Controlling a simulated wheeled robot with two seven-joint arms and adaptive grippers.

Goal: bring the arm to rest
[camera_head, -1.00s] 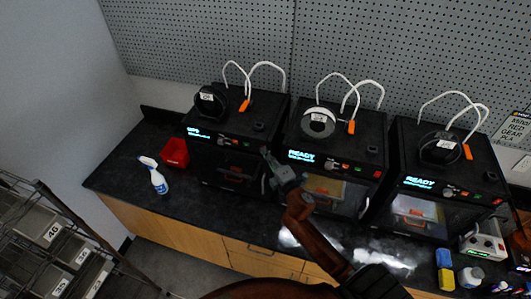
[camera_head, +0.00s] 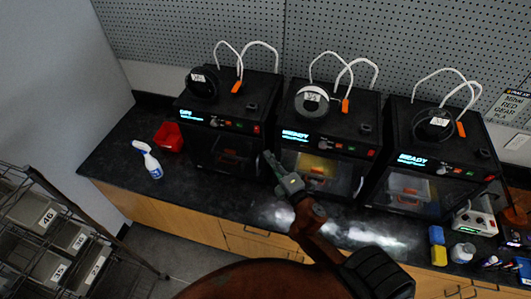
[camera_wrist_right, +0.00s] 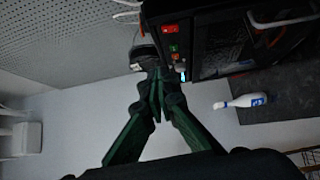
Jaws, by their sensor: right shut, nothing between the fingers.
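My right arm reaches up from the bottom centre of the head view. Its gripper (camera_head: 268,158) is shut and empty, in front of the left and middle 3D printers, just above the counter. In the right wrist view the two dark green fingers (camera_wrist_right: 157,78) meet at their tips. Behind them is a printer's front panel with red and green buttons (camera_wrist_right: 173,40). I cannot tell whether the fingertips touch anything. My left gripper is not in view.
Three black printers, left (camera_head: 232,105), middle (camera_head: 330,125) and right (camera_head: 430,150), stand on the dark counter (camera_head: 120,160). A red bin (camera_head: 168,137) and a spray bottle (camera_head: 150,162) are at left. A wire rack (camera_head: 50,235) stands lower left. Small bottles and a box (camera_head: 474,222) are at right.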

